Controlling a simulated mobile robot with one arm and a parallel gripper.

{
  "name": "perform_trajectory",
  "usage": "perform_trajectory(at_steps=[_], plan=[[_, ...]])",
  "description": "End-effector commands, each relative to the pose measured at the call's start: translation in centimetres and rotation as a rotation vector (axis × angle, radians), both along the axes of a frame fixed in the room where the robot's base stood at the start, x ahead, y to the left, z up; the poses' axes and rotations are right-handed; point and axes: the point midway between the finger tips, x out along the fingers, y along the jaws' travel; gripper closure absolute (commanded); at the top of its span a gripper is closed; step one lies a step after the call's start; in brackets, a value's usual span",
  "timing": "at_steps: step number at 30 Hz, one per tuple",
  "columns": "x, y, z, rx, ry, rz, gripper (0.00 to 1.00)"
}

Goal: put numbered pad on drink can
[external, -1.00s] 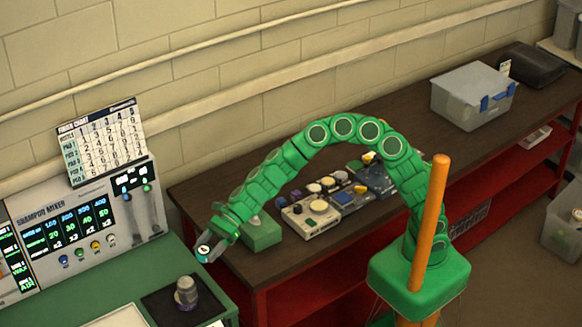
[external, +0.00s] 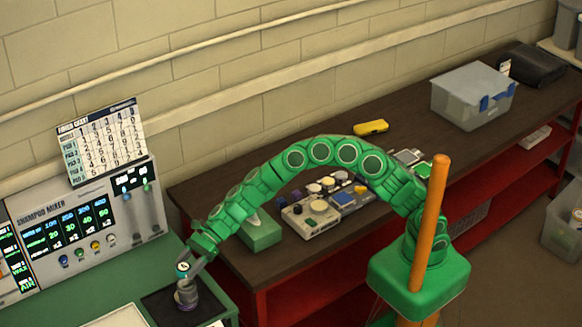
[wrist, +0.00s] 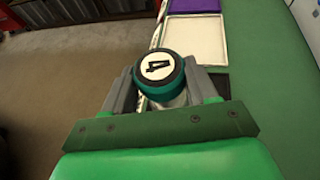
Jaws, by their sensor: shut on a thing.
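The numbered pad (external: 183,268) is a round teal puck with a white face. In the wrist view the pad (wrist: 159,70) shows a black 4 between my fingers. My gripper (external: 188,268) is shut on it. The drink can (external: 187,296), short and grey, stands upright on a dark mat (external: 158,306) on the green counter. The pad is just above the can's top in the external view; I cannot tell whether they touch. In the wrist view the can is mostly hidden behind the pad and fingers.
The shampoo mixer panel (external: 95,232) with a finish chart (external: 101,142) stands behind the can. A white tray (external: 118,316) lies left of the mat. A green box (external: 261,234) and devices sit on the brown bench (external: 285,260) under my arm.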

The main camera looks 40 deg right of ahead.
Motion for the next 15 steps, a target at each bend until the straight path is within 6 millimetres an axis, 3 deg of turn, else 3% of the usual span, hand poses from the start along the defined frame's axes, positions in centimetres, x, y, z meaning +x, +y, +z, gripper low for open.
perform_trajectory(at_steps=[5,10,15], plan=[[0.2,0.5,-0.9,0.0,0.0,0.0,0.71],[0.2,0.5,-3.2,0.0,0.001,0.0,0.71],[0.2,0.4,-3.6,0.0,0.0,0.0,0.71]])
